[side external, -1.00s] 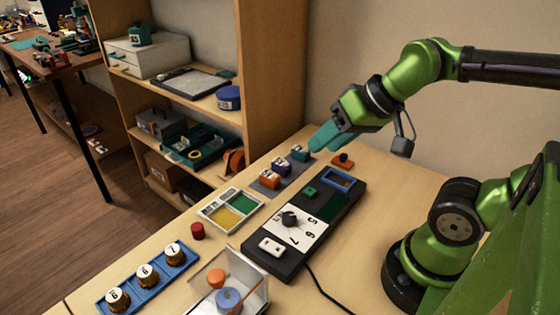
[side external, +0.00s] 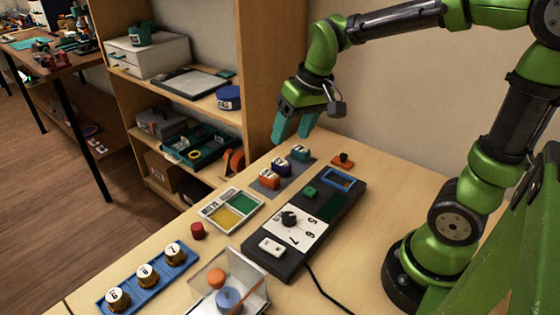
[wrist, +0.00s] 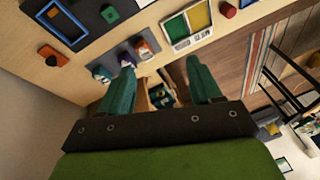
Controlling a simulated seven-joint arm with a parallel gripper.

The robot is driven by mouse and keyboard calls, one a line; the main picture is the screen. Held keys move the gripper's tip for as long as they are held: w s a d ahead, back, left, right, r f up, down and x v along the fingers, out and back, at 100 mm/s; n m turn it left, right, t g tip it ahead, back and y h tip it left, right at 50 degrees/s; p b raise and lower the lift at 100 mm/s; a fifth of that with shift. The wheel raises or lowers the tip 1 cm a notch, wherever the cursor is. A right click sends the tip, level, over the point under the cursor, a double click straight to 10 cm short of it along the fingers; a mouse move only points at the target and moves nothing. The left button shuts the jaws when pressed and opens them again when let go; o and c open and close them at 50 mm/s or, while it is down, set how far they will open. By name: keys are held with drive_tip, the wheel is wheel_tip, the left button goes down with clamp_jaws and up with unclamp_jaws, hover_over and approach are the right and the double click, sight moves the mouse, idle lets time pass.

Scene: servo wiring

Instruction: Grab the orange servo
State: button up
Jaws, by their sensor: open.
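The orange servo (side external: 269,179) sits upright at the near end of a grey mat, with a purple servo (side external: 281,166) and a teal servo (side external: 300,153) lined up behind it. In the wrist view the orange servo (wrist: 148,50) shows just left of centre, between the fingers. My gripper (side external: 291,136) is open and empty, with teal fingers pointing down, raised above the far end of the mat and clear of all servos.
A black panel (side external: 274,262) with a dial lies right of the mat. A tray with yellow and green compartments (side external: 206,211) and a red cylinder (side external: 197,231) lie nearer. A small orange part (side external: 343,160) lies behind the panel. A wooden shelf (side external: 262,140) stands behind the table's left edge.

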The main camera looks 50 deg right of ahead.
drive_tip(key=w+d+f+n+g+h, duration=0.1)
drive_tip(key=w+d+f+n+g, duration=0.3)
drive_tip(key=w, duration=0.6)
hover_over(270, 174)
drive_tip(key=shift+t, duration=0.4)
wheel_tip(270, 174, down, 10)
drive_tip(key=shift+a+f, duration=0.1)
drive_tip(key=shift+f, duration=2.9)
drive_tip(key=c, duration=1.2)
